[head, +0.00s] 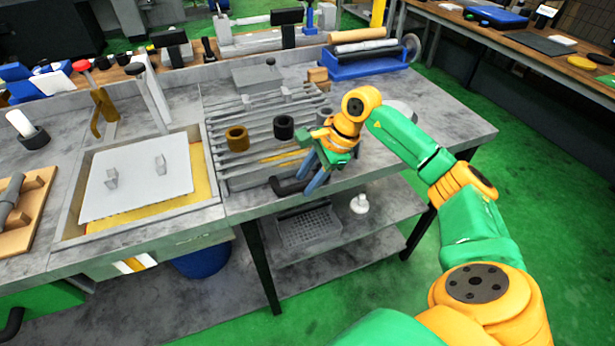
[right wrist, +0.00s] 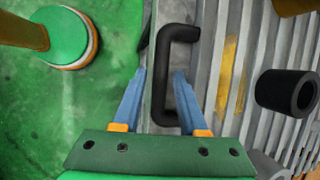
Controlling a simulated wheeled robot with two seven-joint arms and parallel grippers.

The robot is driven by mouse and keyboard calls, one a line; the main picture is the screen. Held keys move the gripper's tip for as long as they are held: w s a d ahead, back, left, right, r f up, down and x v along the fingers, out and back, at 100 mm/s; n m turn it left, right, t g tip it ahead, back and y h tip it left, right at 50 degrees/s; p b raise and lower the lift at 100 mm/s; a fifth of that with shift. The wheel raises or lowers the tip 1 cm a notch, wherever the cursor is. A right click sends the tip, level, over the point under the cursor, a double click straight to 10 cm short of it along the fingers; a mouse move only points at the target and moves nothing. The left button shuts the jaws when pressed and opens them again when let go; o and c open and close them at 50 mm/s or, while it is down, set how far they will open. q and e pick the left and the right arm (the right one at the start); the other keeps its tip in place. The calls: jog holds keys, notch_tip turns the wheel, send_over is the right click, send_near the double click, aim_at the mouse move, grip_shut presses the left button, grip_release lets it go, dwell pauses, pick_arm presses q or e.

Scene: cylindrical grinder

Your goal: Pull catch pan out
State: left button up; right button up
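A black C-shaped handle (head: 290,187) sits at the front edge of the grey slatted section of the bench (head: 240,178); I take it as the catch pan's handle, though the pan's outline is unclear. It stands large in the right wrist view (right wrist: 163,70). My right gripper (head: 312,183) is open at the handle. In the right wrist view its blue fingers (right wrist: 158,76) lie on either side of the handle's bar, with visible gaps. The right finger overlaps the handle's opening. I cannot tell whether the fingers reach the bar's depth. My left gripper is not in view.
A brown ring (head: 237,139) and a black ring (head: 284,127) stand on the slats near my right gripper. A perforated grey tray (head: 310,226) and a white item (head: 359,205) are on the shelf below. Green floor in front of the bench is clear.

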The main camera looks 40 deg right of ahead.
grip_shut()
dwell(1.2)
